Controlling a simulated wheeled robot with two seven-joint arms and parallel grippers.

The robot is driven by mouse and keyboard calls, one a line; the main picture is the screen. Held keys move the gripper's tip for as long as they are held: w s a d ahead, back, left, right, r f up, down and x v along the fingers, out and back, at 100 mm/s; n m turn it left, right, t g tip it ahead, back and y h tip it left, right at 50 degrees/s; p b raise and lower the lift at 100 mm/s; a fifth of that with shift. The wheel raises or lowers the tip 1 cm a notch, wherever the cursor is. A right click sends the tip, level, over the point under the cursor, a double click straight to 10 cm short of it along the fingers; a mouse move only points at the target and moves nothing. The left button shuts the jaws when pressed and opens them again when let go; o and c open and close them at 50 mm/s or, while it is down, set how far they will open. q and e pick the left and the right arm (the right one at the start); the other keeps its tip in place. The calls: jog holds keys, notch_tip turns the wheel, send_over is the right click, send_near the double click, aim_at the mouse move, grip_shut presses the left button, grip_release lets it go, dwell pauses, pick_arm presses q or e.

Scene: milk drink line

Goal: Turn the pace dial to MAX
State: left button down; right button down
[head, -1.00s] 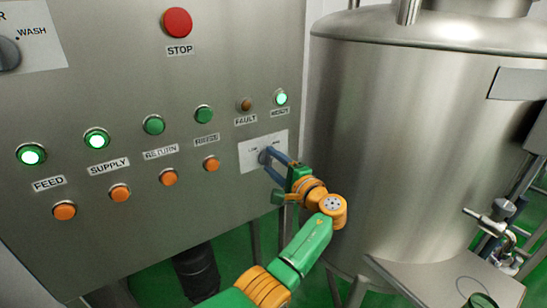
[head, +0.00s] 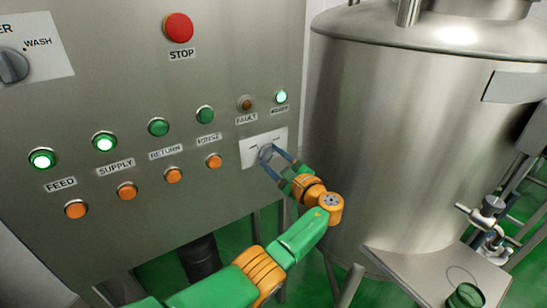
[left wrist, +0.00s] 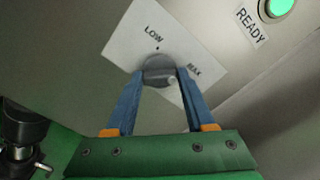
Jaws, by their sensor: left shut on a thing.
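The pace dial (left wrist: 158,72) is a grey round knob on a white plate (left wrist: 122,38) with the words LOW and MAX. A pale mark shows at the lower right of the knob's face, on the side of the MAX label (left wrist: 194,71). The dial also shows in the head view (head: 265,152), small and partly covered. My left gripper (left wrist: 160,80) is shut on the dial, one blue finger on each side of it; in the head view the gripper (head: 273,160) reaches the panel from the lower right. My right gripper is not in view.
The steel panel (head: 120,75) carries a red STOP button (head: 178,27), a WASH selector (head: 12,66), and rows of green lamps and orange buttons left of the dial. A large steel tank (head: 400,130) stands close on the right. A dark pipe (head: 198,258) is below the panel.

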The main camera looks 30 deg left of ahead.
pick_arm(q)
jog(key=shift+r, duration=0.35)
jog(key=shift+c, duration=2)
grip_release()
jog(key=shift+o, duration=0.5)
jog(key=shift+w+a+f, duration=0.1)
jog(key=shift+a+f, duration=0.15)
jog(key=shift+f, duration=0.05)
jog(key=b+v, duration=0.1)
jog(key=v, duration=0.6)
